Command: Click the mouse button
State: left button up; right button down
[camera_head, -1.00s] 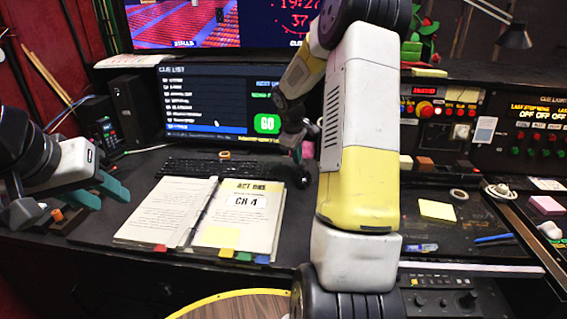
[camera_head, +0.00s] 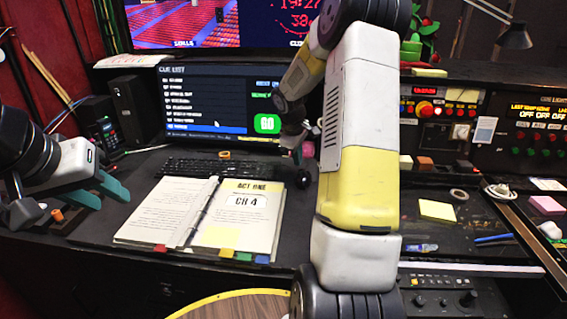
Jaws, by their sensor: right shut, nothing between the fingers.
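The dark computer mouse (camera_head: 304,179) lies on the desk right of the open script book and beside my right forearm. It is small and partly hard to make out against the dark desk. My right gripper (camera_head: 297,157) is shut and empty, above the desk just behind the mouse. It is small and partly hidden by my arm, and I cannot tell its exact height. The monitor (camera_head: 205,105) behind shows a cue list with a green GO box. My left gripper (camera_head: 100,196) is at the far left, its teal fingers apart, with nothing between them, far from the mouse.
A lit button panel (camera_head: 440,110) stands at the right. A yellow sticky note (camera_head: 437,210) and a second tape roll (camera_head: 459,195) lie on the right side.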

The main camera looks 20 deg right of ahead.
jog(key=shift+s+f, duration=0.3)
jog(key=shift+f, duration=0.1)
dwell(0.6)
jog(key=shift+r, duration=0.1)
jog(key=shift+w+r, duration=0.4)
jog(key=shift+r, duration=0.15)
jog(key=w+r, duration=0.1)
jog(key=r, duration=0.1)
jog(key=w+r, duration=0.1)
jog(key=r, duration=0.1)
jog(key=shift+w+a+r, duration=0.1)
jog(key=shift+w+a, duration=0.25)
dwell(0.8)
